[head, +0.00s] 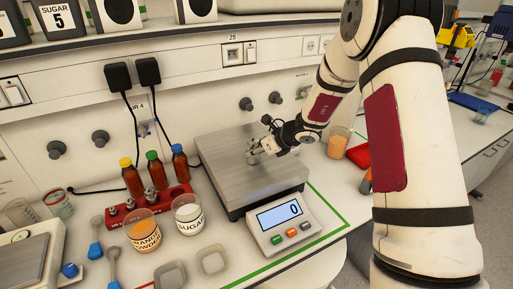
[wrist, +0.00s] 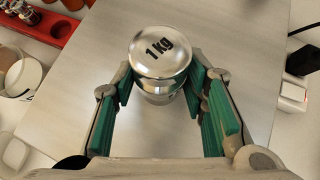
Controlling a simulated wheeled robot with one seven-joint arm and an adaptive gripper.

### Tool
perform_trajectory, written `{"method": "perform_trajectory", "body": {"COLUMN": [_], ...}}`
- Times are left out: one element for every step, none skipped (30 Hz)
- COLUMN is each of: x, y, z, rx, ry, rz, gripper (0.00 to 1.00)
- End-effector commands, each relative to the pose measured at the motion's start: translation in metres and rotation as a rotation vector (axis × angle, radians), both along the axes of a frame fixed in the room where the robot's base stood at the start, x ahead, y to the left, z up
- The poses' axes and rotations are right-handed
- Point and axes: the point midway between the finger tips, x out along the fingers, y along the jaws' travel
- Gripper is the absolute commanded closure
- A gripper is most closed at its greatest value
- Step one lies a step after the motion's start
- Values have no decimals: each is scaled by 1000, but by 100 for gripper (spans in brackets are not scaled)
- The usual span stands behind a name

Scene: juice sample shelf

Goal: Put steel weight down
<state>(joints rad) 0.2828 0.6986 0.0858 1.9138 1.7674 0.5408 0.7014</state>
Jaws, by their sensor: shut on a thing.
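The steel weight (wrist: 160,52) is a shiny cylinder marked "1 kg". In the wrist view it stands between the two green-padded fingers of my gripper (wrist: 160,88), which is shut on it. In the head view my gripper (head: 259,150) is over the steel plate of the scale (head: 223,167), and the weight (head: 252,158) shows only small and partly hidden. The scale's display (head: 279,215) reads 0. I cannot tell whether the weight touches the plate.
A beaker labelled sugar (head: 188,215) and one of orange powder (head: 144,234) stand left of the scale's display. Behind them is a red rack (head: 170,200) with small weights, near several brown bottles (head: 156,171). A beaker of orange liquid (head: 338,143) stands right of the scale. Much of the plate is bare.

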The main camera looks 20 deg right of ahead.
Motion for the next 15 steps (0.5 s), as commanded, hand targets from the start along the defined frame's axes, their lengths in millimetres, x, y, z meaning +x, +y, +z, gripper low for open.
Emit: {"method": "perform_trajectory", "body": {"x": [1, 1, 1, 1, 1, 1, 1, 1, 0, 0, 0, 0, 0, 0, 0], "y": [0, 0, 0, 0, 0, 0, 0, 0, 0, 0, 0, 0, 0, 0, 0], "z": [2, 2, 2, 2, 1, 0, -1, -1, -3, -3, -3, -3, -3, -3, -3], "rx": [2, 2, 2, 2, 2, 2, 2, 2, 0, 0, 0, 0, 0, 0, 0], "ry": [-5, -5, -5, -4, -4, -4, -4, -4, 0, 0, 0, 0, 0, 0, 0], "rz": [1, 1, 1, 1, 1, 1, 1, 1, 0, 0, 0, 0, 0, 0, 0], "gripper": [98, 98, 98, 98, 98, 98, 98, 98, 52, 45, 41, 41, 41, 41, 41]}}
